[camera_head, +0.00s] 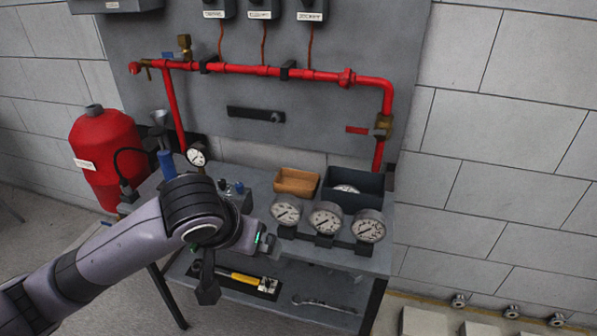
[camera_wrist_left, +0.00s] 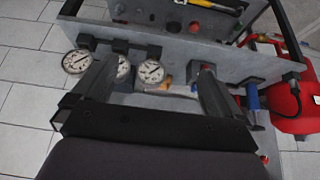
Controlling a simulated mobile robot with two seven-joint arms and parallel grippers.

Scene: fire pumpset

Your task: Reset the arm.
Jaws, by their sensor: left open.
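My left arm comes in from the lower left in the head view, with its left gripper (camera_head: 240,266) at the front of the grey workbench (camera_head: 330,255), left of the gauges. In the left wrist view the two dark fingers of the left gripper (camera_wrist_left: 155,78) stand wide apart with nothing held between them. Behind and between them show the bench and round gauges (camera_wrist_left: 151,72). My arm hides part of the bench's left side. My right gripper is not in view.
Three gauges (camera_head: 326,218) stand along the bench front. Behind them are a brown tray (camera_head: 296,182) and a dark bin (camera_head: 372,188). A red pipe (camera_head: 300,74) runs across the back panel. A red tank (camera_head: 105,155) stands left. A yellow-handled tool (camera_head: 245,279) and a wrench (camera_head: 322,304) lie on the lower shelf.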

